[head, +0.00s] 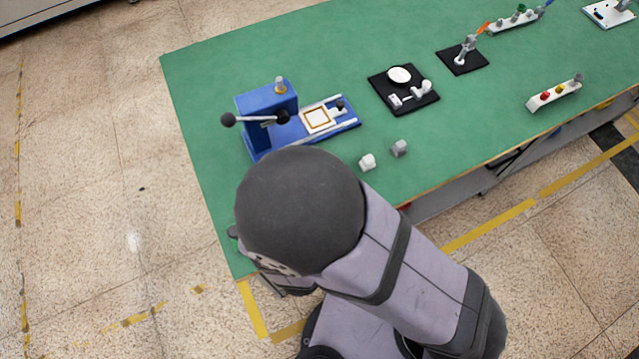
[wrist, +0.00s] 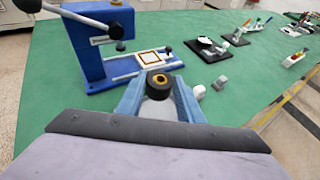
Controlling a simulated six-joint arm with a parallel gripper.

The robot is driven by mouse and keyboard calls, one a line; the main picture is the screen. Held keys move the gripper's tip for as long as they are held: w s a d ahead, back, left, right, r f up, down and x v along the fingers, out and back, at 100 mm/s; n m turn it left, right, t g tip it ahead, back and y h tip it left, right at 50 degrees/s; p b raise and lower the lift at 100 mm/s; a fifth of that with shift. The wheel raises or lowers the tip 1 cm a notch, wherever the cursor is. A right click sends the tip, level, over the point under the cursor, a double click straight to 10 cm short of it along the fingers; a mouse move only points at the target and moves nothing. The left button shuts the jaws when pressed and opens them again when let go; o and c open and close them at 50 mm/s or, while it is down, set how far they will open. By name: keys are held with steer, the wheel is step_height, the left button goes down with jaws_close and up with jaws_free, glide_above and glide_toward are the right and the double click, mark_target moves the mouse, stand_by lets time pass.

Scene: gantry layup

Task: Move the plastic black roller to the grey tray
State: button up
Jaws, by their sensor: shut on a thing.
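In the wrist view my gripper (wrist: 158,98) is shut on a black roller (wrist: 158,76), a short black cylinder with a tan centre in its end face. The roller sits between the two blue-grey fingers, above the green table. In the head view my own arm covers the gripper and the roller. I cannot make out a clearly grey tray in either view. A pale, flat tray-like thing (head: 611,12) with dark items on it lies at the far upper right in the head view, cut off by the picture edge.
A blue lever press (head: 265,110) stands at the table's left, beyond my gripper. A white block (head: 367,162) and a grey block (head: 399,148) lie near my arm. A black mat (head: 378,90) with white parts, a button box (head: 540,99) and a tool mat (head: 450,60) are farther right.

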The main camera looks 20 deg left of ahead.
steer(key=shift+r, duration=0.1)
steer(key=shift+f, duration=3.15)
steer(key=shift+f, duration=0.1)
steer(key=shift+f+p, duration=0.35)
steer(key=shift+f, duration=1.45)
